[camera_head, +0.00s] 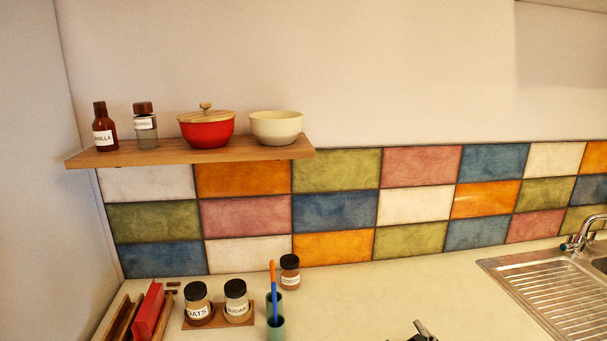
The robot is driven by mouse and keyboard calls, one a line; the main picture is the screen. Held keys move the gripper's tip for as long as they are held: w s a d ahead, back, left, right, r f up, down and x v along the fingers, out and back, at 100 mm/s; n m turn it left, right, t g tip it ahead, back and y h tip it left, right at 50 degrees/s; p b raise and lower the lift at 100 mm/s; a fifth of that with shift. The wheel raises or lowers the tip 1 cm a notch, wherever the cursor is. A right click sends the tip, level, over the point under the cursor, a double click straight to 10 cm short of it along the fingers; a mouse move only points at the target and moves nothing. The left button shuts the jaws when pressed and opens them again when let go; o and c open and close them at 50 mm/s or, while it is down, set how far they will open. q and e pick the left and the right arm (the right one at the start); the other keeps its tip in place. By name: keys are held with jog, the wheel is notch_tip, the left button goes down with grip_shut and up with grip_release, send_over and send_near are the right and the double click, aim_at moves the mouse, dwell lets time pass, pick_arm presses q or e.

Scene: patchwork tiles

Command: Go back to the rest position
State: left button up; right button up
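Part of a dark gripper (422,331), which I take to be my right one, shows at the bottom edge, right of centre over the pale counter (370,290). Only a small piece of it is in the picture, and I cannot tell whether it is open or shut. I see nothing held in that piece. My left gripper is not in view.
On the counter's left stand a red item in a wooden rack (148,312), oats (198,302) and sugar (236,300) jars, a cocoa jar (290,272) and a green cup (276,328). A sink (560,290) is right. A loaded shelf (190,154) hangs above. The middle counter is clear.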

jog(key=s+d+f+m+g, duration=0.1)
jog(key=s+f+m+g, duration=0.5)
jog(key=s+f+g, duration=1.15)
jog(key=s+f+t+b, duration=0.1)
jog(key=s+f+b, duration=0.15)
jog(key=f, duration=0.95)
jog(key=s+f+t+b, duration=0.1)
jog(key=s+f+t, duration=0.15)
jog(key=f, duration=0.85)
jog(key=s+f+b, duration=0.2)
jog(key=s+f, duration=0.2)
jog(key=f, duration=0.8)
jog(key=s+d+f+b, duration=0.3)
jog(key=s+f+b, duration=0.1)
jog(key=s+f, duration=1.3)
notch_tip(320, 180, down, 4)
jog(key=shift+f+n+g, duration=0.2)
jog(key=shift+n+g, duration=0.1)
jog(key=shift+g, duration=0.1)
jog(key=shift+s, duration=0.1)
